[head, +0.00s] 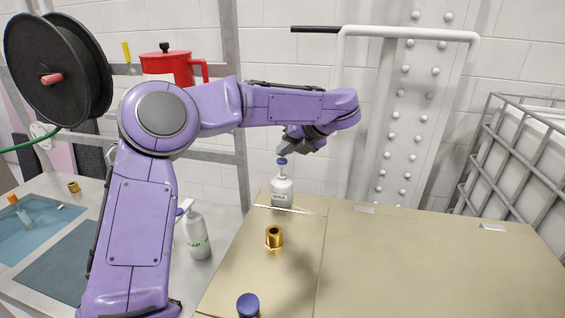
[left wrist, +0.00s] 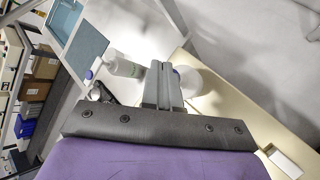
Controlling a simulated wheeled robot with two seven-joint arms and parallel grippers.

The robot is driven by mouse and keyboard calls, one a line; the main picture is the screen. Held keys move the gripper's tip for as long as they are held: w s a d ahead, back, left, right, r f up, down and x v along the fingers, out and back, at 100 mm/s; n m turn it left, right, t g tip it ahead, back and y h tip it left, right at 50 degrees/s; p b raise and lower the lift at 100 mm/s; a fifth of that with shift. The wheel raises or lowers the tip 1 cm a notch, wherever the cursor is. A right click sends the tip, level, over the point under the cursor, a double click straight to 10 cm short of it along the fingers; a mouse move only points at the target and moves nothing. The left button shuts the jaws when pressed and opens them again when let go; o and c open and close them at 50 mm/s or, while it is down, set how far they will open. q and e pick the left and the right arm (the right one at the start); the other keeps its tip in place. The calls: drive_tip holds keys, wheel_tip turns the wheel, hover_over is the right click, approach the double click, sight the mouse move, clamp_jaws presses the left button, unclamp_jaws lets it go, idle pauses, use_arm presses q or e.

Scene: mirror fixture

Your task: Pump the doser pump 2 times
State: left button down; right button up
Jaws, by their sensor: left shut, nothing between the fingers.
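A white pump bottle (head: 281,192) with a blue pump head (head: 282,161) stands upright on the beige surface, near its back left corner. My left gripper (head: 286,151) is shut and empty, with its fingertips just above the blue head; I cannot tell whether they touch it. In the left wrist view the shut fingers (left wrist: 163,86) cover part of the white bottle (left wrist: 190,80). A second white pump bottle (head: 197,237) with green lettering stands lower, to the left, partly behind my arm. It also shows in the left wrist view (left wrist: 125,67). My right gripper is out of view.
A brass fitting (head: 274,237) and a blue-capped item (head: 248,305) stand in front of the bottle on the beige surface (head: 420,260). A red-lidded container (head: 178,70) and a black spool (head: 50,75) are at the back left. The right part of the surface is mostly clear.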

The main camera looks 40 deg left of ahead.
sight(286, 160)
use_arm(q)
drive_tip(key=shift+f+b, duration=0.75)
drive_tip(key=shift+f, duration=0.3)
idle(0.9)
drive_tip(key=shift+r+p, duration=1.1)
drive_tip(key=shift+r, duration=0.3)
wheel_tip(286, 160, up, 5)
drive_tip(key=p, duration=0.4)
drive_tip(key=shift+r, duration=0.1)
drive_tip(key=shift+w, duration=0.1)
idle(2.0)
